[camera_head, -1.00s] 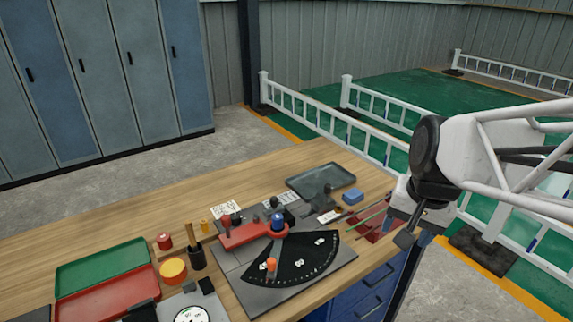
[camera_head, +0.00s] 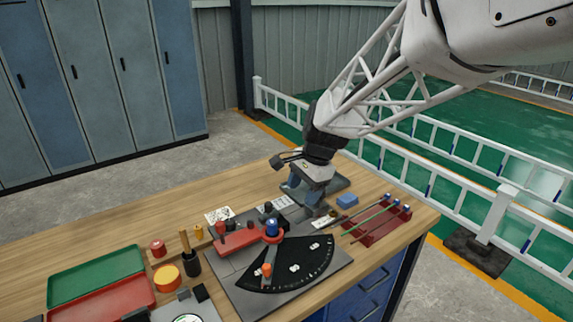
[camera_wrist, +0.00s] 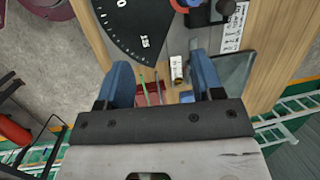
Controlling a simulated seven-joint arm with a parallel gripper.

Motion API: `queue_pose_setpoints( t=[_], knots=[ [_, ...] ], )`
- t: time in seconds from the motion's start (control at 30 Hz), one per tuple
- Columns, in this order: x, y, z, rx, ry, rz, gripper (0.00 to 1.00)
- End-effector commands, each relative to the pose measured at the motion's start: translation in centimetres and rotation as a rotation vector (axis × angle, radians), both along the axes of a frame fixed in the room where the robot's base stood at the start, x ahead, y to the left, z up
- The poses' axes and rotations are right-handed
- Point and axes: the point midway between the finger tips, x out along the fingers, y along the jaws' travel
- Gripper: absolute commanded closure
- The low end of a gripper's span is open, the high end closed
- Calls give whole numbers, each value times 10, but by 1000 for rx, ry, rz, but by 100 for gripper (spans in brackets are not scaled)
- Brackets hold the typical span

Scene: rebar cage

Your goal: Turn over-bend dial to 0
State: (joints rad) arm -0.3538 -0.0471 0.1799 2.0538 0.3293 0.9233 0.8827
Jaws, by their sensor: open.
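A round white dial (camera_head: 187,319) shows only in part at the bottom edge of the head view, cut off by the frame; its reading cannot be made out. A black fan-shaped scale (camera_head: 290,262) with white numbers lies on a grey plate, with an orange-topped pin (camera_head: 267,270) on it and a red arm (camera_head: 240,240) behind it. The scale also shows at the top of the wrist view (camera_wrist: 135,25). My gripper (camera_head: 303,193) is open and empty, its blue fingers pointing down above the table's far right part, behind the scale and well away from the white dial.
A green tray (camera_head: 98,272) and a red tray (camera_head: 135,293) lie at the left, near a yellow-topped round item (camera_head: 168,277) and a black cup (camera_head: 192,263). A red tray with rods (camera_head: 376,228) and a blue block (camera_head: 347,201) are at the right.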

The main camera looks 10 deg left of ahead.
Motion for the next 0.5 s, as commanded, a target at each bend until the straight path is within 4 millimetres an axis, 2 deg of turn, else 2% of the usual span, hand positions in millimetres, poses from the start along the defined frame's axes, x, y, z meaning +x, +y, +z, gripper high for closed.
queue_pose_setpoints(
  t=[0.03,0.2,0.5],
  knots=[
    [7,13,-7,4,17,-16,39],
    [27,55,-28,16,76,-91,39],
    [54,133,-71,26,183,-226,39]
  ],
)
